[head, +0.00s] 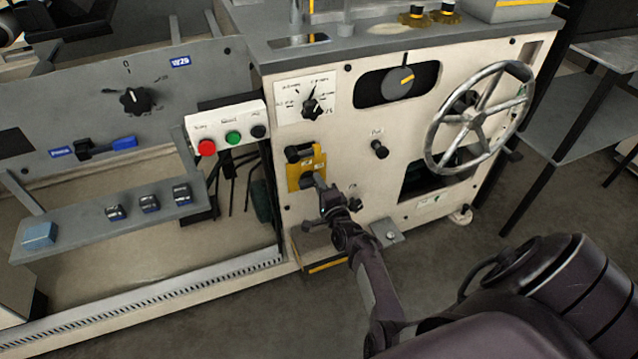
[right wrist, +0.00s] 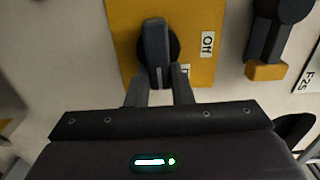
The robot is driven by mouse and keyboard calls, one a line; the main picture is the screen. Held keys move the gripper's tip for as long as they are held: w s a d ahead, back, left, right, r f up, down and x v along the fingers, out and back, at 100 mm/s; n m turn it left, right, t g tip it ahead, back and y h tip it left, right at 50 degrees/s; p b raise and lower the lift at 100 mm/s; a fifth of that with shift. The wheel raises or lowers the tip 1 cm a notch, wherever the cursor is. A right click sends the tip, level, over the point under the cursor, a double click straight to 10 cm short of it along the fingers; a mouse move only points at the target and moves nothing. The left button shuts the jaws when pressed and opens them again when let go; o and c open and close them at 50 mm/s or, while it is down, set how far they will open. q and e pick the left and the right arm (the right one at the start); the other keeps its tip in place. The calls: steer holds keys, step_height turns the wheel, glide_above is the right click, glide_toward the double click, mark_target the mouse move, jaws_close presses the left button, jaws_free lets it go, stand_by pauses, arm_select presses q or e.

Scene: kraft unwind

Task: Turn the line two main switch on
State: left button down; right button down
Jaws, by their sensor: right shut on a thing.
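The switch is a dark rotary knob with a raised bar handle (right wrist: 155,40) on a yellow plate (head: 293,172) low on the cream cabinet front. In the right wrist view the plate (right wrist: 205,15) has a white label reading "Off" beside the knob; a second label is mostly hidden behind a finger. The handle's bar stands upright in that view. My right gripper (head: 318,183) is at the plate, and in the wrist view its fingers (right wrist: 160,82) are shut on the near end of the handle. In the head view my gripper partly covers the knob. My left gripper is not in view.
Left of the plate hangs a white button box (head: 228,134) with red, green and black buttons. A black knob (head: 379,149) and a large handwheel (head: 478,118) lie to the right. Open floor lies in front.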

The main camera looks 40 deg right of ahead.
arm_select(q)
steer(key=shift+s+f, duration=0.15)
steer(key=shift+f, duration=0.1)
arm_select(e)
steer(key=shift+f, duration=0.15)
steer(key=shift+m, duration=0.3)
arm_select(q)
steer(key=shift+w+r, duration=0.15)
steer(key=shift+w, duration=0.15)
arm_select(e)
steer(key=c, duration=1.3)
jaws_free()
steer(key=shift+s, duration=0.1)
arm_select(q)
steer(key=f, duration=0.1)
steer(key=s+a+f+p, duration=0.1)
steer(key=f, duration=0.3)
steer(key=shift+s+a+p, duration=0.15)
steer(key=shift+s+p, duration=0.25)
arm_select(e)
steer(key=v, duration=0.7)
steer(key=shift+s+a, duration=0.1)
steer(key=shift+s, duration=0.25)
